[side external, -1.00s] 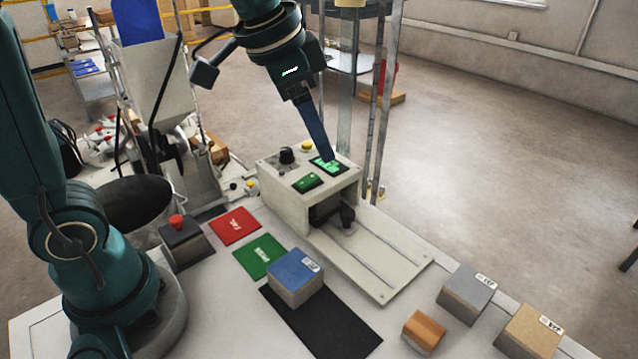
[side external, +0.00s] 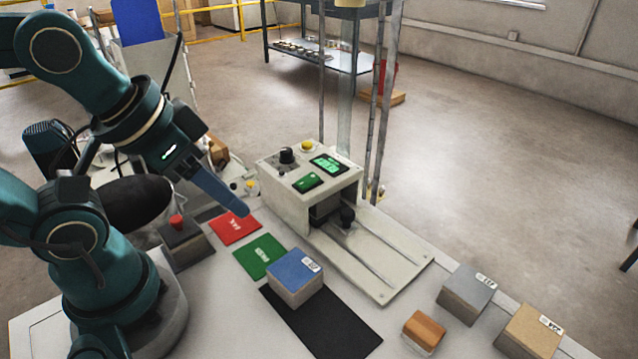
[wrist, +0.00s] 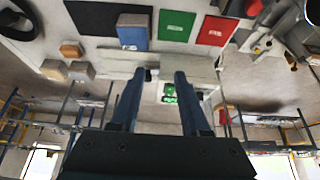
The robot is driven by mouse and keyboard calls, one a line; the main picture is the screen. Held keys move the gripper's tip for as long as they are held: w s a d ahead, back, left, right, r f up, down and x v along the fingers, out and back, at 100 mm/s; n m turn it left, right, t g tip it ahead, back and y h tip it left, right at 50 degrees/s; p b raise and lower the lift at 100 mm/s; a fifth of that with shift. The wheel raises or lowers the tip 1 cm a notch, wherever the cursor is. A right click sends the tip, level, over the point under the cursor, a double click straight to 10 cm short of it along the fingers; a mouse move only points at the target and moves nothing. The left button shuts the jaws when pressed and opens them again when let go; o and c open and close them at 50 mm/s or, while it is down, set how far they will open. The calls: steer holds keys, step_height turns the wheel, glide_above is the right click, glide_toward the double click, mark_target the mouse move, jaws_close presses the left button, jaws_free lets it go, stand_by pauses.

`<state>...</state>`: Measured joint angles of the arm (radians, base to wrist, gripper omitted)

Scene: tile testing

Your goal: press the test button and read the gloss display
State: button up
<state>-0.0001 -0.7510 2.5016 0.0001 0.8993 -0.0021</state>
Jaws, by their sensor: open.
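The pale test machine (side external: 288,205) stands on the table with a black knob (side external: 287,155), a yellow button (side external: 307,146), a green button (side external: 307,182) and a lit green display (side external: 328,163) on its top. The display's characters are too small to read. My gripper (side external: 244,209) is left of the machine, over the red FAIL mat (side external: 228,233), apart from the buttons. In the wrist view my gripper (wrist: 159,76) has its two fingers apart with nothing held between them. The machine's green display (wrist: 170,93) shows there between the fingers.
A blue-topped tile block (side external: 296,272) sits at the black mat (side external: 335,325), beside a green mat (side external: 260,256). Grey (side external: 467,294), tan (side external: 530,333) and orange (side external: 424,332) blocks lie at right. A box with a red button (side external: 183,243) stands at left.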

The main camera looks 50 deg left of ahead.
jaws_close()
stand_by(1.5)
